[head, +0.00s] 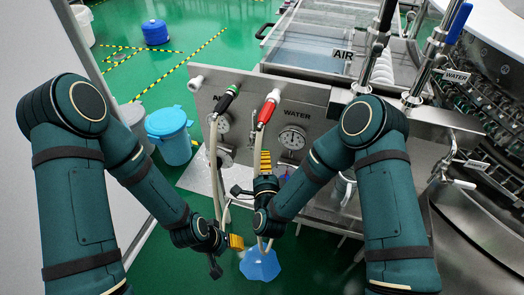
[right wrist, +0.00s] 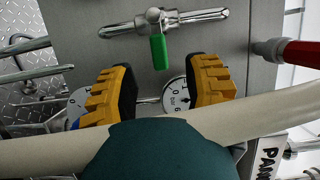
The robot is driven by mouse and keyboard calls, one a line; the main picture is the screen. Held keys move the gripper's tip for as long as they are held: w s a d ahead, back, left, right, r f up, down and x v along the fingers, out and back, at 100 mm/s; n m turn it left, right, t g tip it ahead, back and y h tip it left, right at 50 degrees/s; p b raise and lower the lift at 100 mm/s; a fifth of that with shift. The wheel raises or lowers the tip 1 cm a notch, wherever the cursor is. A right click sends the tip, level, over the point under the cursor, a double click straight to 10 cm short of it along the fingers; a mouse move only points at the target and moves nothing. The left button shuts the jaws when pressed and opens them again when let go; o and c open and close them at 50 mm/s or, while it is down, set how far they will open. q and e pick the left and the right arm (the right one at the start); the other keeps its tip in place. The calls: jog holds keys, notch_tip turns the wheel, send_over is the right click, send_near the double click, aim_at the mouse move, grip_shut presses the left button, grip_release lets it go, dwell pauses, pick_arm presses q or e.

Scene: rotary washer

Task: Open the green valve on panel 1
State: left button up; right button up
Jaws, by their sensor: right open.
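The green valve (right wrist: 158,51) shows in the right wrist view as a short green handle on a silver pipe fitting, mounted on the grey metal panel (right wrist: 225,62). My right gripper (right wrist: 168,88) is open, its two yellow-padded fingers apart and nothing between the tips. The green handle lies just beyond the tips, between them in the picture; contact is not visible. In the head view my right gripper (head: 265,163) is in front of the panel (head: 318,97), and I cannot make out the valve there. My left gripper (head: 228,246) is low, left of it; its opening is unclear.
Red-handled (head: 268,108) and dark-handled (head: 228,98) hoses hang on the panel. A pressure gauge (head: 292,138) is right of the right gripper. Blue-lidded bin (head: 168,125) stands left on open green floor.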

aim_at(262, 149)
jog(key=shift+w+a, duration=0.15)
jog(key=shift+w, duration=2.4)
grip_shut()
